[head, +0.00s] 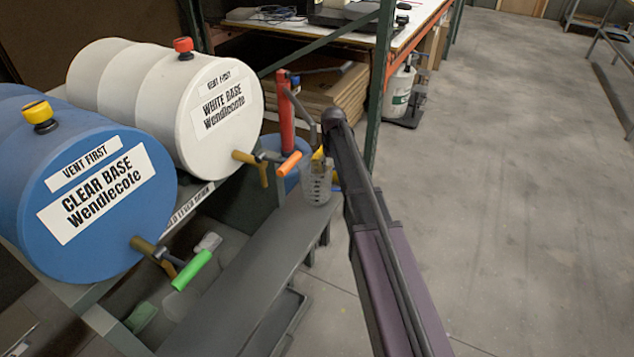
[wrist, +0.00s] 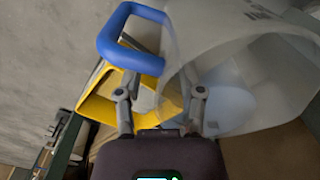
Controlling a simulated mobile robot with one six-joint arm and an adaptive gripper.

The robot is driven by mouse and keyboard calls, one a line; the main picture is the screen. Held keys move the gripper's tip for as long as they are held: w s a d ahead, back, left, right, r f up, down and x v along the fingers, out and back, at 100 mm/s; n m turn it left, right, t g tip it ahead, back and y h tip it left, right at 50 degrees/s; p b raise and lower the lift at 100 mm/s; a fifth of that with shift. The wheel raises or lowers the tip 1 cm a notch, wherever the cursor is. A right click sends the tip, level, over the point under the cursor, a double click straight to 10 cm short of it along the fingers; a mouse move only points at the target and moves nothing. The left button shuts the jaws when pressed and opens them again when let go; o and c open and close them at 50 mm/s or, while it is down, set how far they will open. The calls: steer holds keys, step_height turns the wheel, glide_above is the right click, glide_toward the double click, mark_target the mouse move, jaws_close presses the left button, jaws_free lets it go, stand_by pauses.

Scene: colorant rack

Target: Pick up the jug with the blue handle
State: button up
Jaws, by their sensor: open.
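The clear, graduated jug (head: 317,186) stands near the far end of the grey shelf in the head view. In the wrist view its translucent body (wrist: 215,42) fills the upper right, and its blue handle (wrist: 130,57) loops out to the left. My gripper (wrist: 160,93) is open, with its two fingers apart and nothing held between them. The handle's lower bar lies just beyond the left fingertip; I cannot tell whether they touch. In the head view my arm hides most of my gripper and the handle.
A yellow angular piece (wrist: 97,106) lies beyond the left finger. A white drum (head: 190,130) with an orange-handled tap and a blue drum (head: 60,160) with a green-handled tap lie on the rack. A green post (head: 380,85) stands behind my arm. Open floor (head: 510,170) lies to the right.

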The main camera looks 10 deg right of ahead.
jaws_close()
steer(key=shift+r, duration=0.1)
stand_by(0.4)
step_height(320, 180, up, 3)
steer(key=p, duration=0.3)
steer(key=shift+r, duration=0.1)
steer(key=shift+s+r+p, duration=0.25)
steer(key=shift+r+p, duration=0.05)
steer(key=shift+p, duration=0.2)
steer(key=s+d+r+p, duration=0.1)
steer(key=s+d, duration=0.1)
steer(key=s, duration=1.3)
steer(key=shift+s+d, duration=0.15)
steer(key=shift+d, duration=0.05)
